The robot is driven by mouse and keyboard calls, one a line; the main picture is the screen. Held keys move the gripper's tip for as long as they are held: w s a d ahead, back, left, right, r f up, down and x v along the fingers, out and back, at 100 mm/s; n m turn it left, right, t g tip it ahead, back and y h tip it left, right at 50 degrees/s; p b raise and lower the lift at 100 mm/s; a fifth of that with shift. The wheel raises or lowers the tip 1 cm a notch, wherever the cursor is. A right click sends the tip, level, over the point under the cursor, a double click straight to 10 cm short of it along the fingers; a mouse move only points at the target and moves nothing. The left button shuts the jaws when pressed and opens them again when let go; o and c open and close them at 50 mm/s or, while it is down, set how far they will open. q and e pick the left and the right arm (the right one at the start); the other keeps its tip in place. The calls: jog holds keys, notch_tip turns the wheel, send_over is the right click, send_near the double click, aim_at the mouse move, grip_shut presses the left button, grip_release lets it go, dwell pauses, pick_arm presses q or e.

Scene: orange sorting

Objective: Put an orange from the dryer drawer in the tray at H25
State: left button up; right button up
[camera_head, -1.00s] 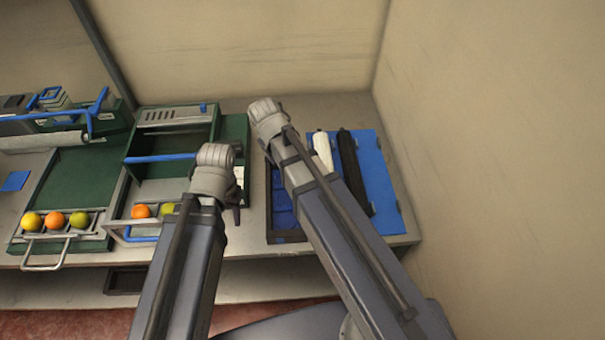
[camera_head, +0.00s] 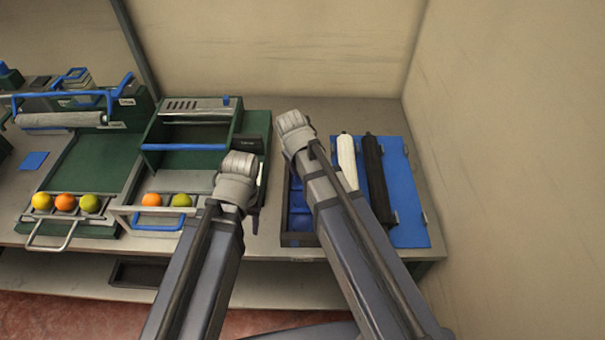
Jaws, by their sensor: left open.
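An orange (camera_head: 152,200) and a green fruit (camera_head: 181,200) lie in the pulled-out drawer (camera_head: 123,217) of the green and grey machine, which looks like the dryer. My left gripper (camera_head: 257,212) is open beside the drawer's right end, mostly hidden behind its own wrist, with nothing visible in it. My right arm's wrist (camera_head: 295,132) is above the dark-walled case with blue compartments (camera_head: 299,240); its fingers are hidden. No H25 label is readable, so I cannot tell which tray that is.
A second front holder (camera_head: 70,231) at left carries a yellow, an orange and a green fruit. A roller machine (camera_head: 62,119) stands behind it. A blue lid (camera_head: 405,190) with a white and a black bar lies at right. A wall bounds the right side.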

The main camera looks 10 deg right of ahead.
pick_arm(q)
notch_tip(320, 180, down, 4)
jog(key=b, duration=0.3)
jog(key=shift+r, duration=0.1)
pick_arm(e)
notch_tip(320, 180, down, 4)
jog(key=shift+r, duration=0.1)
pick_arm(q)
jog(key=shift+r, duration=0.15)
pick_arm(e)
jog(key=shift+r, duration=0.15)
pick_arm(q)
jog(key=shift+f, duration=0.25)
pick_arm(e)
jog(key=o, duration=1)
jog(key=shift+f, duration=0.2)
jog(key=shift+c, duration=0.2)
jog(key=o, duration=0.5)
jog(key=shift+c, duration=0.2)
pick_arm(q)
jog(key=shift+r, duration=0.15)
pick_arm(e)
jog(key=shift+r, duration=0.1)
